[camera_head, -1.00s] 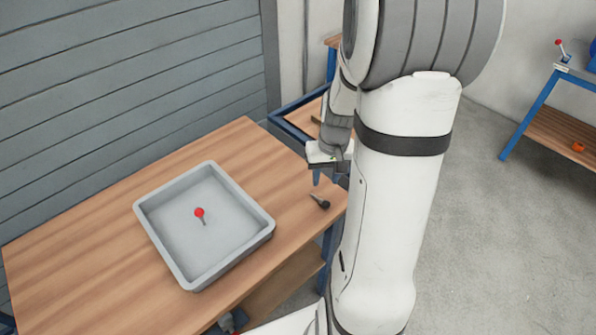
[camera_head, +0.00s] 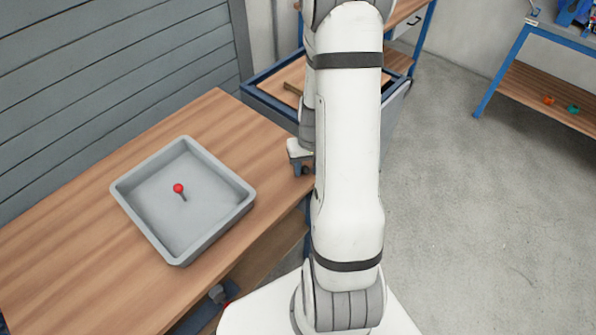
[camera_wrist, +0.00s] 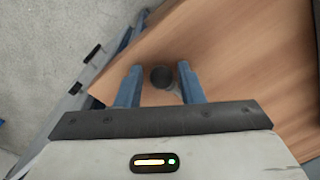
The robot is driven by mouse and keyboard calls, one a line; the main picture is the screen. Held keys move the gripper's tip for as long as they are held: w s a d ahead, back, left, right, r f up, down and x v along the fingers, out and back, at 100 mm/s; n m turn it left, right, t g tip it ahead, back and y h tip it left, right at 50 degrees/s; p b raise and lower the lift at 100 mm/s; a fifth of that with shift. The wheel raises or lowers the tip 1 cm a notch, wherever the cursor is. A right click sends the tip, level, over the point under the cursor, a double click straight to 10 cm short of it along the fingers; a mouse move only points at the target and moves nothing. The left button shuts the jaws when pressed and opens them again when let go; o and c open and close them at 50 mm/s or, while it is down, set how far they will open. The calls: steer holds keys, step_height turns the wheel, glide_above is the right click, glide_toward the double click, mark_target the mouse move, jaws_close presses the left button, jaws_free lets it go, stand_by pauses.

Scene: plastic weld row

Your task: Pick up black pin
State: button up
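The black pin shows its round dark head (camera_wrist: 161,77) in the wrist view, over the wooden table top near the edge. A paler part of the pin shows below the head. My gripper (camera_wrist: 160,67) is open, with one blue finger on each side of the pin. Small gaps seem to remain between the head and the fingers. In the head view my gripper (camera_head: 302,172) is low at the table's right end, partly behind my arm. I cannot clearly make out the pin there.
A grey tray (camera_head: 233,207) stands on the wooden table (camera_head: 60,250) to the left of my gripper. A red-headed pin (camera_head: 178,188) is in it. A blue-framed table (camera_head: 262,88) stands behind, and a blue-legged bench (camera_head: 497,75) is at the far right.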

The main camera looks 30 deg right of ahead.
steer(key=shift+c, duration=0.2)
steer(key=c, duration=0.7)
